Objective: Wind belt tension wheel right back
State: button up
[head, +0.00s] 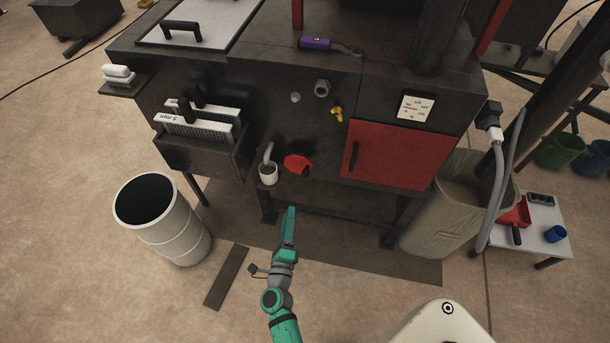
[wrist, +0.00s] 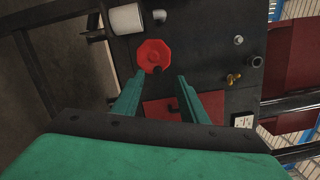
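The belt tension wheel is probably the red eight-sided knob (head: 297,163) low on the dark machine's front, right of a white cup. The same knob shows in the wrist view (wrist: 153,54), face-on, with a small dark handle at its lower edge. My gripper (head: 290,210) is in front of and below the knob in the head view, apart from it. In the wrist view my gripper (wrist: 160,77) has its two green fingers spread with nothing between the tips. The knob lies beyond the tips, nearer the left finger.
A white cup (head: 268,175) with a grey pipe sits just left of the knob. A red door (head: 395,155) is on the right. A yellow valve (head: 337,113) is above. A white drum (head: 165,228) stands left and a beige bin (head: 440,225) right. The floor between is mostly open.

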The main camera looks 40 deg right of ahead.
aim_at(304, 177)
jog(key=w+d+m, duration=0.1)
jog(key=w+d, duration=0.2)
jog(key=d, duration=0.2)
jog(key=w+d+m+g, duration=0.1)
jog(key=w+d+m, duration=0.1)
jog(key=w+d, duration=0.2)
jog(key=w+d+m+h, duration=0.1)
jog(key=w+d, duration=0.3)
jog(key=d, duration=0.2)
jog(key=shift+f+m+g, duration=0.3)
jog(key=shift+f+g, duration=0.05)
jog(key=shift+g, duration=0.05)
grip_shut()
jog(key=shift+a, duration=0.1)
